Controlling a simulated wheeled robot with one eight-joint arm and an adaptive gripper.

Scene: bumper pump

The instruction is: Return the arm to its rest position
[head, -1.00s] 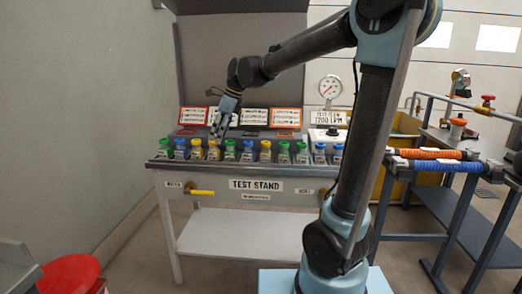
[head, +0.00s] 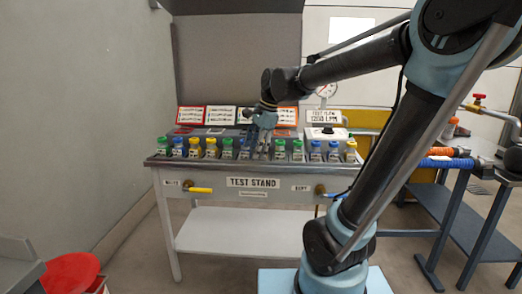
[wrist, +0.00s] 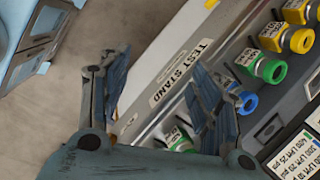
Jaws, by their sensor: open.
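My arm reaches from my base at lower right up to the elbow and out to the left over the test stand (head: 220,183). My gripper (head: 262,143) hangs above the middle of the stand's bottle row, in front of the cards. In the wrist view my gripper (wrist: 160,80) has its two fingers spread apart with nothing between them. The stand's front panel and the floor show beyond the fingers. A green-capped bottle (wrist: 180,138) and a blue-capped bottle (wrist: 248,103) lie partly behind the right finger in that view.
A row of capped bottles (head: 195,148) lines the stand top. A gauge (head: 327,91) stands behind it. A side table (head: 450,165) with orange and blue hoses is at the right, partly behind my arm. A red round seat (head: 70,273) is at lower left.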

